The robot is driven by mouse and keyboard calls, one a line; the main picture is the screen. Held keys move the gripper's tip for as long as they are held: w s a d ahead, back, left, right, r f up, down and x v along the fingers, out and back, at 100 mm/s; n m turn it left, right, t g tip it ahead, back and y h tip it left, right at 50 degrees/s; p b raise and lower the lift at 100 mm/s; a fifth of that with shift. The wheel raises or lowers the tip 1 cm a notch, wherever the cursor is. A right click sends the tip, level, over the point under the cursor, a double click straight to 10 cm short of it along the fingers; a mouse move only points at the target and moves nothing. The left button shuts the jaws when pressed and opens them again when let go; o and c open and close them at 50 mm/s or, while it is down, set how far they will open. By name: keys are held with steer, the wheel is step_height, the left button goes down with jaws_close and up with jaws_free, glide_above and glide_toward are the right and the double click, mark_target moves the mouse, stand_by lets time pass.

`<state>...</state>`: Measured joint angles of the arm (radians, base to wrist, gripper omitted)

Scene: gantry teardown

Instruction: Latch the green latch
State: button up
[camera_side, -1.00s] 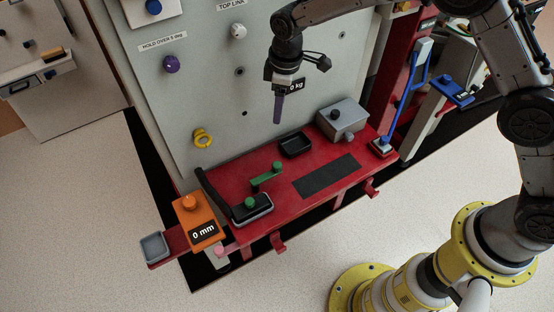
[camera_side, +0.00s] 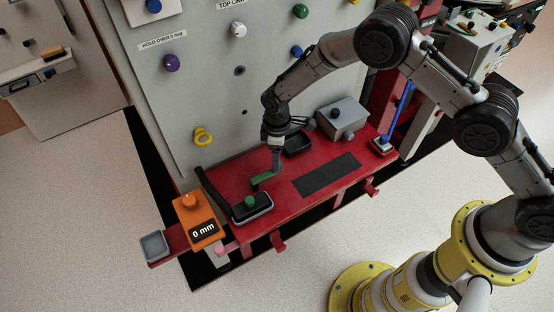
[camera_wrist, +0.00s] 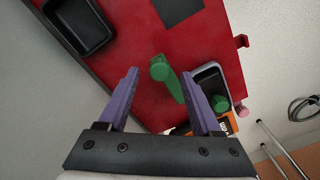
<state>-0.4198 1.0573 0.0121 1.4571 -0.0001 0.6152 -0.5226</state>
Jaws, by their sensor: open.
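The green latch (camera_side: 262,180) is a short bar lying on the red shelf. In the wrist view the green latch (camera_wrist: 174,90) shows a round knob at its upper end, and that knob appears between my fingertips. My gripper (camera_side: 276,168) points down at the right end of the latch in the side view and hides the knob there. In the wrist view my gripper (camera_wrist: 160,74) has its two purple fingers apart, with nothing held. I cannot tell whether the fingertips are level with the knob or still above it.
A black tray with a green knob (camera_side: 250,202) sits left of the latch on the red shelf (camera_side: 224,177). A black bin (camera_side: 297,145) and a grey box (camera_side: 342,119) stand to the right. An orange 0 mm gauge (camera_side: 195,218) is at the left. The upright panel rises close behind.

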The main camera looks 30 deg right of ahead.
steer(key=shift+f, duration=1.05)
jaws_close()
stand_by(0.7)
